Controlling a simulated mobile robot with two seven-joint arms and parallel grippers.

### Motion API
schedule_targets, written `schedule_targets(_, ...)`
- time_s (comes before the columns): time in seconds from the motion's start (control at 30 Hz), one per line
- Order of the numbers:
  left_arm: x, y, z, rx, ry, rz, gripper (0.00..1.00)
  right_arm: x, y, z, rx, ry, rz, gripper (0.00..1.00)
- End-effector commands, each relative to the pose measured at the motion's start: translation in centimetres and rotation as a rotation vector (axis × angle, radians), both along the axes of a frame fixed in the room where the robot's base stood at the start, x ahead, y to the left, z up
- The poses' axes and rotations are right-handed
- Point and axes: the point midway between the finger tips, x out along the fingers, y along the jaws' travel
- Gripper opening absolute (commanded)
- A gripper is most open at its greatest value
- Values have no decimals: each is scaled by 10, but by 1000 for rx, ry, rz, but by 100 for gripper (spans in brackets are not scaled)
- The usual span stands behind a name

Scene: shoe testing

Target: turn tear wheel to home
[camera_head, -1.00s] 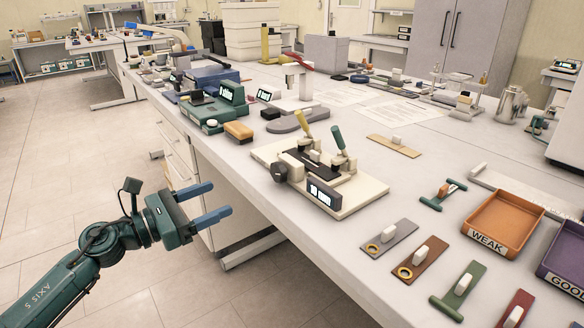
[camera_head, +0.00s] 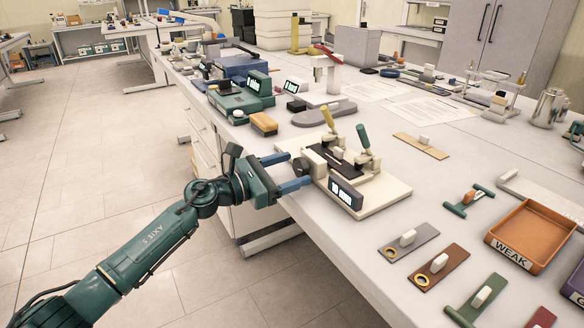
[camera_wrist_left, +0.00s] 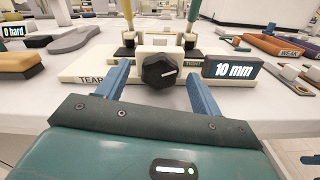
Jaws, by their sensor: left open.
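The tear wheel (camera_wrist_left: 158,71) is a black knob on the front of the cream tear tester (camera_head: 376,195). In the wrist view its white pointer line points right and slightly up. The tester's display (camera_wrist_left: 233,69) reads "10 mm". My left gripper (camera_head: 299,168) is open, with its blue fingers level and pointing at the tester. In the wrist view the knob shows between the two fingertips, with a gap on each side. I cannot tell how far the tips reach along it.
Two upright levers, yellow (camera_head: 328,118) and green (camera_head: 363,138), stand on the tester. An orange block (camera_head: 264,123) lies to its left. Sample strips (camera_head: 408,242) and an orange tray (camera_head: 533,236) lie to the right. The floor in front of the bench is clear.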

Motion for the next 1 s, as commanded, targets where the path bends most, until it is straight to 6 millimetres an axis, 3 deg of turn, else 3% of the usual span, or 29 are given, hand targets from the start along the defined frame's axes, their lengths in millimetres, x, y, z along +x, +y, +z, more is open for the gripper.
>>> schedule_targets(0.4, 5, -8, 0, 1, 1, -1, 66, 0, -1, 1, 0, -1, -1, 36)
schedule_targets(1.0, 5, -8, -1, 1, 1, -1, 21, -2, -1, 1, -1, 2, -3, 36)
